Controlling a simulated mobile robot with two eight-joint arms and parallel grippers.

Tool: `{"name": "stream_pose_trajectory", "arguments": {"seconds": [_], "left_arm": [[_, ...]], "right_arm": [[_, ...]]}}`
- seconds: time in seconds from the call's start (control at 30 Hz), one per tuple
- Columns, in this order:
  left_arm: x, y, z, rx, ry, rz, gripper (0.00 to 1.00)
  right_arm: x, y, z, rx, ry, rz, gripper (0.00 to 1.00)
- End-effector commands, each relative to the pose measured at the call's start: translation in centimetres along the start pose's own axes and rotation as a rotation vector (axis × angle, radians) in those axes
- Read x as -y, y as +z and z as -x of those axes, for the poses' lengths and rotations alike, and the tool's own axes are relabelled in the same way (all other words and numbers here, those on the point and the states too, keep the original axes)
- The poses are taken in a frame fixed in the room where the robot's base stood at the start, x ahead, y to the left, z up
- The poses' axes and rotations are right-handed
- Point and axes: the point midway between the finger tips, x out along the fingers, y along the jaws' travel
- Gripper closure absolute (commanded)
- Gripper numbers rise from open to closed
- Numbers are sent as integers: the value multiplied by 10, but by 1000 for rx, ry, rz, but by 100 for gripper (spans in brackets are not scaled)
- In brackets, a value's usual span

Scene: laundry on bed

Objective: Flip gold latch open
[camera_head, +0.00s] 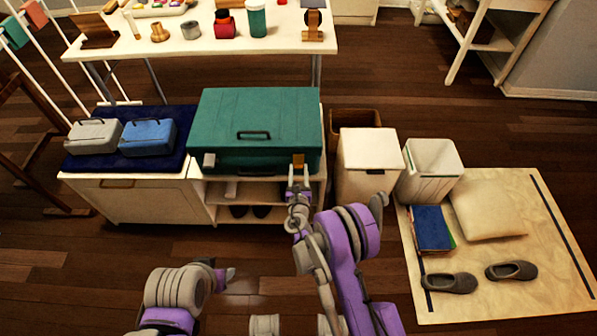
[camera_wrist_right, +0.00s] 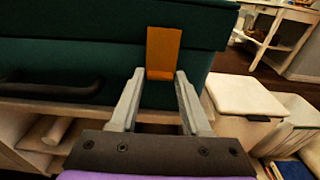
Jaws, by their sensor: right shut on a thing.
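A green suitcase (camera_head: 222,125) lies closed on the low cabinet, with a dark handle (camera_head: 254,135) on its lid. The gold latch (camera_head: 298,160) is on its front at the right; it also shows in the wrist view as an orange-gold plate (camera_wrist_right: 163,50) standing flat against the front. A grey latch (camera_head: 209,160) is at the front left. My right gripper (camera_head: 299,172) is at the gold latch, its fingers (camera_wrist_right: 160,75) shut on the lower end of it. My left gripper (camera_head: 229,274) is low over the floor, away from the suitcase; its jaws are unclear.
Blue (camera_head: 147,137) and grey (camera_head: 95,134) cases sit on a dark blue mat left of the suitcase. A white lidded bin (camera_head: 367,150) and an open white bin (camera_head: 432,158) stand to the right. Below the suitcase are open shelves (camera_head: 272,194) with shoes. A table stands behind.

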Motion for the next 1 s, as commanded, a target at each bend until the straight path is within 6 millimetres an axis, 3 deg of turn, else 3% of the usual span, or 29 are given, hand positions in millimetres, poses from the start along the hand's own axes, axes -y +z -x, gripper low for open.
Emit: {"name": "stream_pose_trajectory", "arguments": {"seconds": [0.5,0.73,1.0], "left_arm": [[0,17,-56,19,0,0,50],[0,20,-68,22,0,0,50],[0,20,-68,22,0,0,50]], "right_arm": [[0,11,16,-328,0,-3,100],[0,21,22,-496,0,-3,100],[0,37,28,-746,0,-1,100]]}}
